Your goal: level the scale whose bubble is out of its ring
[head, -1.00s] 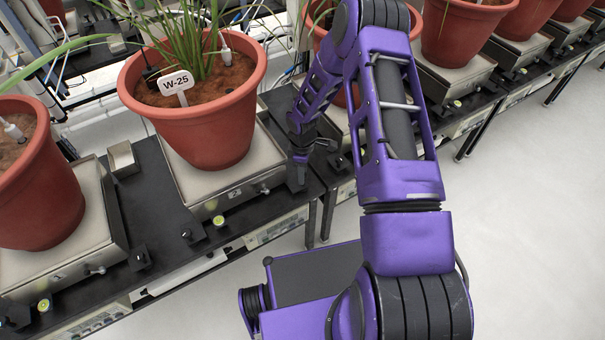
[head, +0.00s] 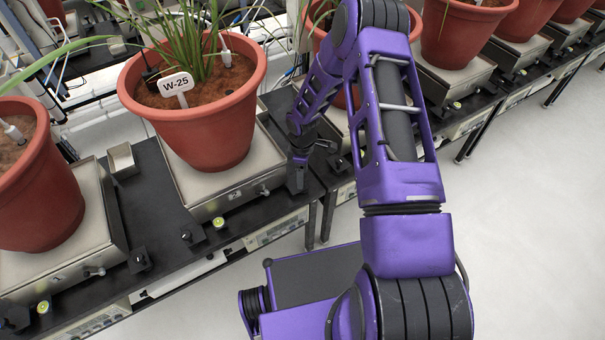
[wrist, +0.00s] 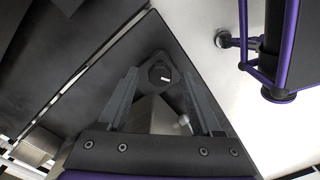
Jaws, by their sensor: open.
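The potted plant labelled W-25 (head: 176,83) stands on a steel scale (head: 180,187) on the black bench. A round yellow-green bubble level (head: 218,222) shows at the scale's front; its bubble is too small to read. A black levelling foot with a knob (head: 187,235) is at the front left corner. My gripper (head: 297,186) points down at the front right corner. In the wrist view my gripper (wrist: 163,92) is open, with a dark hexagonal knob (wrist: 160,73) between and slightly beyond its fingertips. I cannot tell whether they touch it.
Another potted scale (head: 62,268) stands at left, with its own bubble level (head: 43,306) and black foot (head: 140,260). A small metal block (head: 122,159) lies between the scales. More potted scales line the bench at upper right. The floor (head: 510,220) at right is clear.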

